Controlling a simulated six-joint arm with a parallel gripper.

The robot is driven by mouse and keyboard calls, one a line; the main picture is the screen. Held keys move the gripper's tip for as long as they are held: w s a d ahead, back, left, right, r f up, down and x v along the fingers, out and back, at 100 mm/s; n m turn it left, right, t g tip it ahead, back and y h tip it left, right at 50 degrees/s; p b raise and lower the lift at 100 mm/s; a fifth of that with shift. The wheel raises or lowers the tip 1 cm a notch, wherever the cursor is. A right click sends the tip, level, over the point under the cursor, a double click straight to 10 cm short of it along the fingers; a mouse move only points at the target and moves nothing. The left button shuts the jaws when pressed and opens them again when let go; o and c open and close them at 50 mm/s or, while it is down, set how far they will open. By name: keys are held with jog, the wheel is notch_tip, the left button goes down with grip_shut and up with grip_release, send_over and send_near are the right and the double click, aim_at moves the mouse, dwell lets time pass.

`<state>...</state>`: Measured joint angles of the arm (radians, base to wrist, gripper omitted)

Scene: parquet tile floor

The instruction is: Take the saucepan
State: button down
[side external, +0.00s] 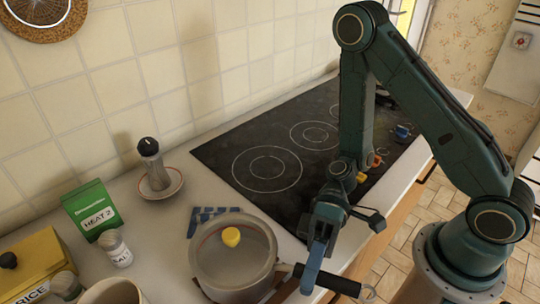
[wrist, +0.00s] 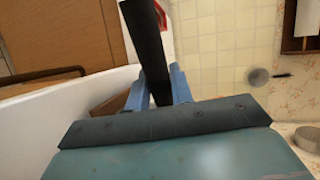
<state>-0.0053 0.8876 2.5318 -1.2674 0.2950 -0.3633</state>
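Part of the handle is hidden behind my gripper in the side view.
A black hob (side external: 265,140) lies behind and right. A pepper mill (side external: 152,165) on a saucer, a green box (side external: 92,210), a salt jar (side external: 115,248) and a yellow rice tin (side external: 35,268) stand left. A blue checked cloth (side external: 205,215) lies behind the pan.

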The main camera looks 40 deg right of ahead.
jog(key=shift+r, duration=0.2)
dwell(0.3)
jog(key=shift+r, duration=4.9)
